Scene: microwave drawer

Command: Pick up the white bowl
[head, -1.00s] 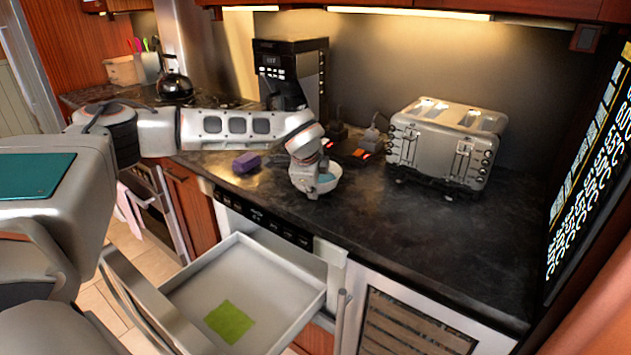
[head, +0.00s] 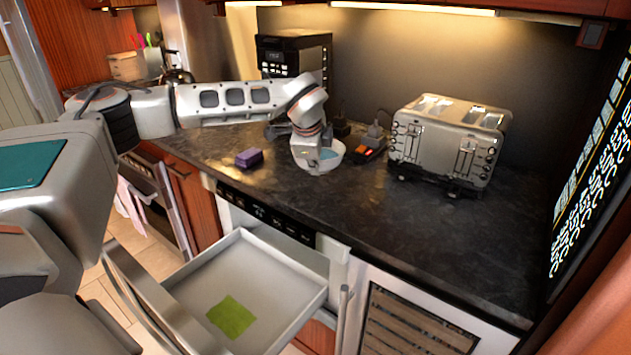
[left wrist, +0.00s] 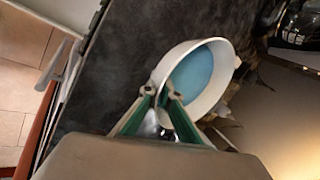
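The white bowl (head: 334,162) is over the dark counter, left of the toaster, partly hidden by my left gripper (head: 318,165). In the left wrist view the bowl (left wrist: 222,92) is tilted toward the camera and has a light blue patch inside. My left gripper (left wrist: 161,95) has its green-sided fingers at the near rim, one tip outside the wall and one inside. It is shut on the rim. Whether the bowl's base touches the counter is hard to tell, but it appears raised. My right gripper is not in view.
A silver toaster (head: 450,140) stands right of the bowl. A purple block (head: 249,157) lies to the left, and a coffee machine (head: 293,55) stands behind. Below the counter, an open drawer (head: 275,270) holds a green cloth-like square (head: 231,317). The front right counter is clear.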

